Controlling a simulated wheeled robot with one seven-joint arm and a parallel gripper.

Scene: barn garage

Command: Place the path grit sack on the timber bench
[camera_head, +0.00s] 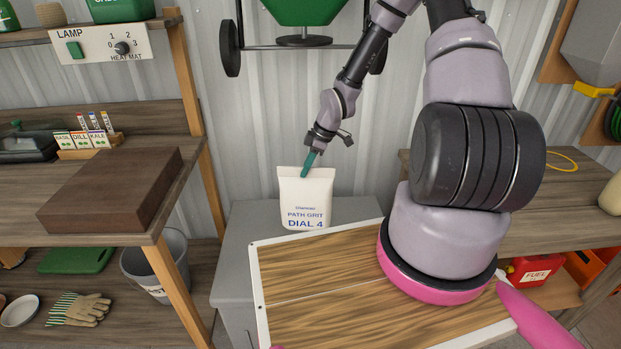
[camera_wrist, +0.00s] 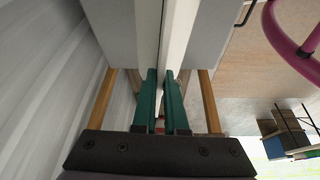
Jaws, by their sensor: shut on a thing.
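The path grit sack (camera_head: 305,203) is white and upright, with "PATH GRIT DIAL 4" printed on its front. My gripper (camera_head: 310,164) is shut on its top edge. In the wrist view the green fingers of my gripper (camera_wrist: 161,88) close on the sack's pale narrow edge (camera_wrist: 175,35). The sack is over the grey box lid (camera_head: 240,222); I cannot tell whether it touches. A timber bench-like worktop (camera_head: 20,185) stands at left, and another wooden worktop (camera_head: 490,228) at right. I cannot tell which is the named timber bench.
A dark brown block (camera_head: 112,188) and seed packets (camera_head: 88,138) occupy the left worktop. A grey bucket (camera_head: 165,262) and gloves (camera_head: 78,309) are below. A red fuel can (camera_head: 535,270) is under the right worktop. A green spreader (camera_head: 303,10) hangs on the wall.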

